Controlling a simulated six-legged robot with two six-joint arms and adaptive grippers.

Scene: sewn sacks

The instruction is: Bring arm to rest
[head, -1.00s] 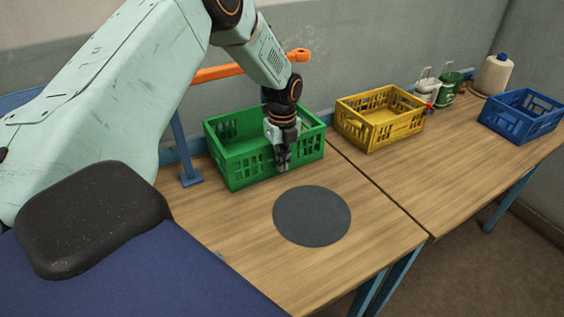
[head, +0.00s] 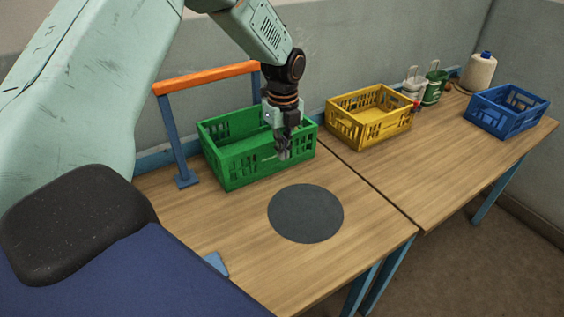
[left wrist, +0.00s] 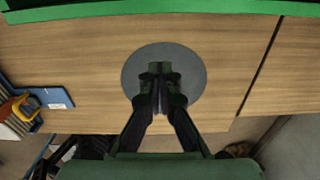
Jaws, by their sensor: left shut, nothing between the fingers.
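My left gripper (head: 283,153) hangs fingers down in front of the green crate (head: 222,168), overlapping its front wall in the head view. Its fingers are shut with nothing between them. In the left wrist view the closed fingertips (left wrist: 160,70) show over the dark round mat (left wrist: 193,66), with the green crate's rim (left wrist: 150,7) along the top edge. My left arm comes in from the left in the head view. My right gripper is in neither view.
The dark round mat (head: 306,214) lies bare on the wooden table (head: 380,215). A yellow crate (head: 368,131) and a blue crate (head: 506,125) stand farther right.

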